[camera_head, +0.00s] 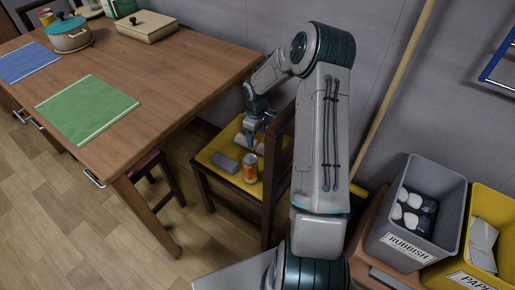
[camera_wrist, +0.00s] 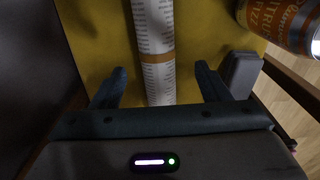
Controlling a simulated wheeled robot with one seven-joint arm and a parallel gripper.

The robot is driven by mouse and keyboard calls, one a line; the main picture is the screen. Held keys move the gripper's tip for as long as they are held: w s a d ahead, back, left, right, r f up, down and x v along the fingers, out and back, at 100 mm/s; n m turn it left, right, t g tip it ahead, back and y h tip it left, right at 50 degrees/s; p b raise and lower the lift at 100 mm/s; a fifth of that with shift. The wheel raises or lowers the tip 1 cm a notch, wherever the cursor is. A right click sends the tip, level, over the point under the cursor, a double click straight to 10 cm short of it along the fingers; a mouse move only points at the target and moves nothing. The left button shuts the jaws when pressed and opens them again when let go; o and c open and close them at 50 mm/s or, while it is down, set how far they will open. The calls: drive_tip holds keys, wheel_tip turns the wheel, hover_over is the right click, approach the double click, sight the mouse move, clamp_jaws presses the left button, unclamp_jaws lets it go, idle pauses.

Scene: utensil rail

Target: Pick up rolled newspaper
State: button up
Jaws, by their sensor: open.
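The rolled newspaper (camera_wrist: 153,30) is a white printed roll with an orange band. In the wrist view it runs from the top edge down between my fingers. In the head view it shows as a pale roll (camera_head: 241,141) on the yellow chair seat, partly hidden by my gripper (camera_head: 249,138). In the wrist view my gripper (camera_wrist: 161,75) is open, with one finger on each side of the roll and a gap on both sides. The near end of the roll is hidden behind the gripper body.
An orange drink can (camera_head: 250,168) and a grey block (camera_head: 226,162) share the yellow seat (camera_head: 205,158). The chair back (camera_head: 277,165) rises close to my arm. A wooden table (camera_head: 170,75) stands left; rubbish (camera_head: 400,240) and paper (camera_head: 465,270) bins stand right.

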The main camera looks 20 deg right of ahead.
sight(257, 143)
drive_tip(key=f, duration=0.1)
drive_tip(key=f+b, duration=0.1)
drive_tip(key=f, duration=0.3)
drive_tip(key=shift+w+f+b, duration=0.2)
drive_tip(key=shift+w+b, duration=0.1)
drive_tip(key=c, duration=1.1)
